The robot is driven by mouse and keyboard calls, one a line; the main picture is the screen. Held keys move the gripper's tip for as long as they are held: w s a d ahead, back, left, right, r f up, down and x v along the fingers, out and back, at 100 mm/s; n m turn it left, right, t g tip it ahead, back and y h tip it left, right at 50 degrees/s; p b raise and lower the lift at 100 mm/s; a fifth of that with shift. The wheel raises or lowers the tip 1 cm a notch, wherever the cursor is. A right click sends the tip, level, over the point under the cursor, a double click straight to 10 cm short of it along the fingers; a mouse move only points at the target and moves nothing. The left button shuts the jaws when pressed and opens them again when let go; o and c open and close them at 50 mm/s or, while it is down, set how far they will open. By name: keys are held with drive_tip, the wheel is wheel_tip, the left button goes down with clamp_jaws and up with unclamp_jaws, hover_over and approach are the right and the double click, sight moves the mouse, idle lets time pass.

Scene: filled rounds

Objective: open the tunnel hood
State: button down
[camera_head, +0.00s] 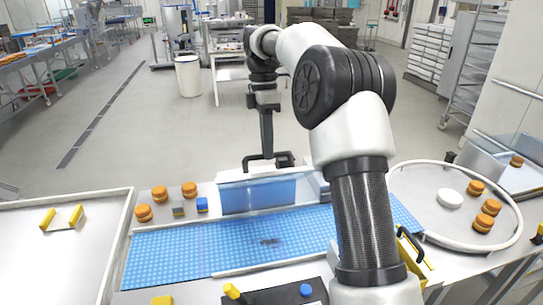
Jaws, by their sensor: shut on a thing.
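The tunnel hood (258,195), a see-through blue panel with a pale top edge, stands across the blue belt (180,252) in the middle of the camera_head view. My gripper (268,164), black, points down at the hood's upper rear edge. Its jaws are shut at that edge, on what appears to be the hood's handle; the contact is small and partly dark. How far the hood is tilted is hard to tell. My arm hides the hood's right end and part of the belt.
Filled rounds (144,213) lie left of the hood, beside small blue and grey blocks. A round turntable (408,207) at right carries more rounds and a white disc. A pale tray (25,270) with yellow-ended handle is at left. A dark control box (275,297) sits in front.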

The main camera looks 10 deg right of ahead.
drive_tip(key=shift+w+r, duration=0.1)
drive_tip(key=shift+w, duration=2.7)
drive_tip(key=c, duration=2.1)
unclamp_jaws()
drive_tip(key=o, duration=0.3)
drive_tip(key=shift+w, duration=0.45)
drive_tip(key=shift+o, duration=0.2)
drive_tip(key=shift+s+r, duration=0.1)
drive_tip(key=shift+s, duration=0.1)
